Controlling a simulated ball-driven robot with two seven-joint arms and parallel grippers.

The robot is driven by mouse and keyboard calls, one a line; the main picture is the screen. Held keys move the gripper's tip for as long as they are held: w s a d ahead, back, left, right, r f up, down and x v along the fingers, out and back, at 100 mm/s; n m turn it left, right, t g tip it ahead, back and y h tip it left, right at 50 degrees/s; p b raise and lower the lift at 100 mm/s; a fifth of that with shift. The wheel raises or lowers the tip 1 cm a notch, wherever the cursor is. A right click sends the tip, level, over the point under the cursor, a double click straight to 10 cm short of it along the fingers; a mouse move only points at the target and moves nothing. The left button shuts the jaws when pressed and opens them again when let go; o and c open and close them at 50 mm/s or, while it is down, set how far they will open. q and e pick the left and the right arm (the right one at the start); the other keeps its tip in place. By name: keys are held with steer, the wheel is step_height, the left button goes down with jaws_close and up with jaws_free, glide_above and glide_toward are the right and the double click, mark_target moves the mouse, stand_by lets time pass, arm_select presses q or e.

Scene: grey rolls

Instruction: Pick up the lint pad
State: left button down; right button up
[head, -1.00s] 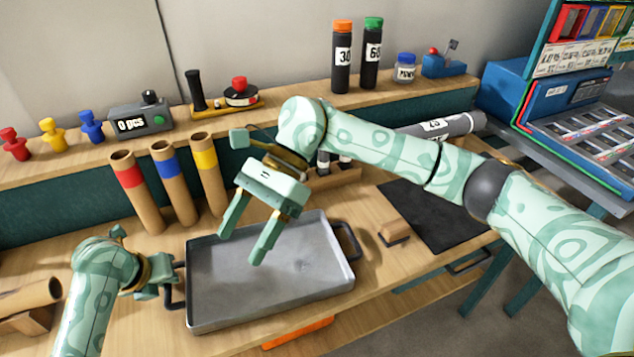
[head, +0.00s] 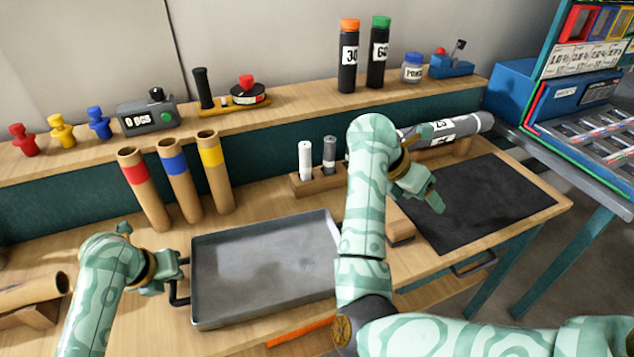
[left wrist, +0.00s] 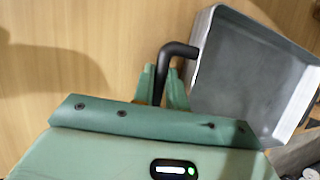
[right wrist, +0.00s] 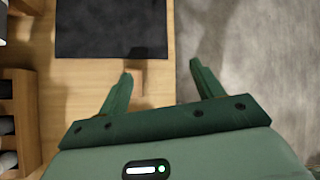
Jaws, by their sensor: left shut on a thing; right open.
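The lint pad looks to be the small brown block (head: 401,236) with a dark underside at the bench's front, beside the black mat (head: 495,205). My right arm partly covers it in the head view. My right gripper (head: 430,192) is open and empty above the mat's left part. In the right wrist view, its spread fingers (right wrist: 162,75) are over the bench's front edge, with a brownish block, likely the pad, dimly visible near the left finger. My left gripper (head: 172,275) is shut on the left handle (left wrist: 178,50) of the grey metal tray (head: 265,262).
A wooden holder (head: 310,184) with upright rolls stands behind the tray. A grey roll (head: 462,127) lies behind the mat. Several cardboard tubes (head: 180,178) stand at the left. The bench ends just in front of the pad. The mat is bare.

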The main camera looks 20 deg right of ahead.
steer(key=w+a+f+m+t+y, duration=0.2)
steer(key=w+a+f+y, duration=0.1)
steer(key=m, duration=0.1)
glide_above(400, 226)
steer(key=a, duration=0.2)
steer(key=f, duration=0.5)
steer(key=shift+s+f, duration=0.1)
steer(key=shift+s, duration=0.2)
steer(key=x, duration=0.6)
steer(key=shift+w+d+f, duration=0.1)
steer(key=shift+w+f, duration=0.05)
steer(key=shift+w, duration=0.05)
steer(key=shift+c, duration=0.3)
steer(key=c, duration=1.1)
step_height(400, 226, up, 10)
steer(key=shift+r, duration=0.1)
